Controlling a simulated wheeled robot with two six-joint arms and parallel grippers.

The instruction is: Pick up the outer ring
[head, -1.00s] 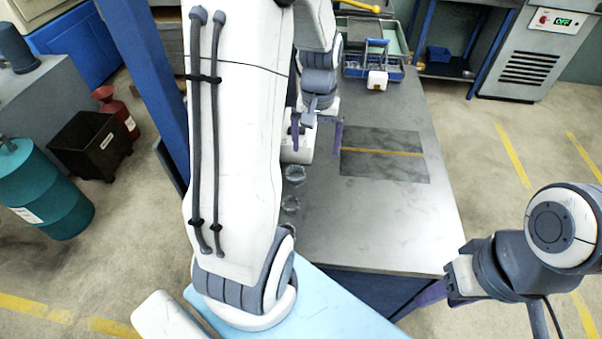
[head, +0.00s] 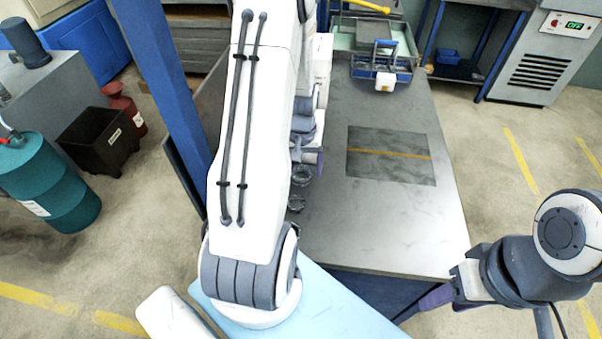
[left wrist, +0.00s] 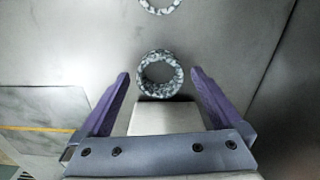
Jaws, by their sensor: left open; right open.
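Two mottled grey rings lie on the metal table; I cannot tell for sure which is the outer ring. The far ring (head: 302,177) is close to my left gripper (head: 308,162), and the near ring (head: 295,204) lies nearer to my base. In the left wrist view my left gripper (left wrist: 160,76) is open, its purple fingers on either side of one ring (left wrist: 160,92) with gaps on both sides. The other ring (left wrist: 160,5) is cut off at the top edge there. My right gripper (head: 420,306) is open and empty beside the table's near right corner.
A dark mat (head: 390,168) with a yellow line lies on the table (head: 390,235), right of the rings. A blue-handled basket (head: 381,64) with a white block stands at the far end. The table's right half near me is clear.

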